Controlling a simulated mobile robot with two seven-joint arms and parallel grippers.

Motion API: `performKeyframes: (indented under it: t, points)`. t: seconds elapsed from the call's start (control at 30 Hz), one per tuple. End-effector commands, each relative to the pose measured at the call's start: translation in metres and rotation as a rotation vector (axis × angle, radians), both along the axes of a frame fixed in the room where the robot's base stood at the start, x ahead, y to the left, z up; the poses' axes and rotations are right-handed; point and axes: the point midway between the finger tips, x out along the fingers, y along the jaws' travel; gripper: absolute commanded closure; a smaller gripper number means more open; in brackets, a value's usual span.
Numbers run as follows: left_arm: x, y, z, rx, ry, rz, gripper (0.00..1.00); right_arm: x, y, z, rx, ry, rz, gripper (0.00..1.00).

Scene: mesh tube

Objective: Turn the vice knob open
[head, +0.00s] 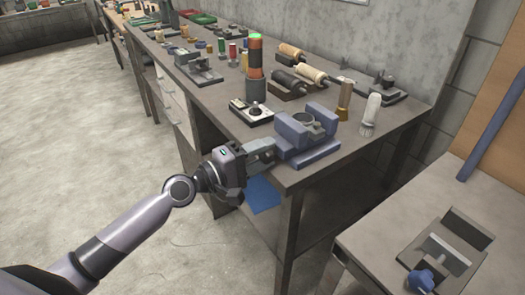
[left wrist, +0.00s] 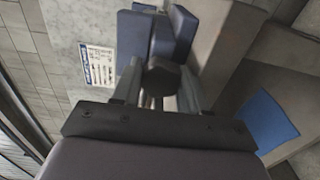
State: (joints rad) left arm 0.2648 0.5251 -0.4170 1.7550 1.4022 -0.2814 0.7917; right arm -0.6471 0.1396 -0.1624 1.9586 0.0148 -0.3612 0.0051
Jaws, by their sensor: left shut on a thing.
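A blue vice (head: 308,135) stands at the front corner of the workbench, with a round grey ring between its jaws. It also shows in the left wrist view (left wrist: 172,30). My left gripper (head: 262,155) is at the near left side of the vice. In the left wrist view, its two fingers stand on either side of the dark vice knob (left wrist: 162,75), shut on it. In the head view the knob is hidden behind the fingers. My right gripper is in neither view.
The workbench (head: 340,185) also holds a stack light (head: 255,60), a small meter box (head: 251,112), a brass cylinder (head: 344,95) and a white brush (head: 371,113) close to the vice. A lower table (head: 375,235) with a second small vice (head: 440,262) stands at right. The floor at left is clear.

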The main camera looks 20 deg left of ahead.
Motion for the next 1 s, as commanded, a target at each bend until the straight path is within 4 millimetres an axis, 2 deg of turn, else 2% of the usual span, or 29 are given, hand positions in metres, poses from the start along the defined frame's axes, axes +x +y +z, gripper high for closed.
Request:
performKeyframes:
  t: [0.4, 1.0]
  points:
    - [0.0013, 0.0022, 0.0016, -0.178, 0.136, 0.006, 0.87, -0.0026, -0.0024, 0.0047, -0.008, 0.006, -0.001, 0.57]
    - [0.0014, 0.0022, 0.0010, -0.214, 0.163, 0.006, 0.87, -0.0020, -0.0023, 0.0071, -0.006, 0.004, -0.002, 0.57]
